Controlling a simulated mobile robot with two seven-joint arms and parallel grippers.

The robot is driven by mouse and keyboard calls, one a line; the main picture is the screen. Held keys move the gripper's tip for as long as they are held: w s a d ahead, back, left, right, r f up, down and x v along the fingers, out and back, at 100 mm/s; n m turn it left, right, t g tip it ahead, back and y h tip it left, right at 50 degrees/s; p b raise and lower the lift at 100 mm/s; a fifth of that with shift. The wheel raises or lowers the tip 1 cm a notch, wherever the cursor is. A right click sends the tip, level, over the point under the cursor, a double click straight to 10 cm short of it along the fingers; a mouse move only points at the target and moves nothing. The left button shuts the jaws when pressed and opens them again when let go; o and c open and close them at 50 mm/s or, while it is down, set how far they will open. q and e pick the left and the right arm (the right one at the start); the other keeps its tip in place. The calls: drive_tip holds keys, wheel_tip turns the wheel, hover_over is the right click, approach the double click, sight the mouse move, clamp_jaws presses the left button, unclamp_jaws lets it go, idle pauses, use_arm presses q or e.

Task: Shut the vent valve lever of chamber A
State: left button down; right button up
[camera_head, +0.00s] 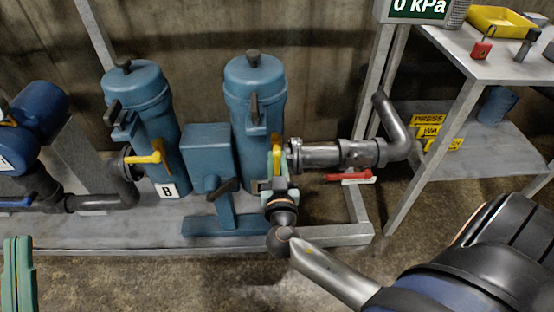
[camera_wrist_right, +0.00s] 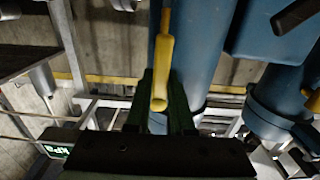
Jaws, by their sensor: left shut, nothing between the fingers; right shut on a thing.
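The blue canister (camera_head: 254,85) on the right has a yellow lever (camera_head: 277,152) low on its right side, standing about upright. My right gripper (camera_head: 278,170) is shut on this yellow lever. In the right wrist view the lever (camera_wrist_right: 164,50) shows between the two dark fingers (camera_wrist_right: 161,105). No letter A shows; the gripper covers the low front of this canister. The left canister (camera_head: 138,88) carries a B plate (camera_head: 170,190) and its yellow lever (camera_head: 147,158) lies about level. My left gripper (camera_head: 18,270) is shut and empty at the lower left edge.
A grey pipe (camera_head: 330,154) leads right from the lever, with a red lever (camera_head: 348,177) below it. A blue box (camera_head: 207,150) stands between the canisters. A metal table (camera_head: 490,62) with a yellow tray (camera_head: 497,20) stands at right. A display reads 0 kPa (camera_head: 418,7).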

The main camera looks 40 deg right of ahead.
clamp_jaws()
idle(1.0)
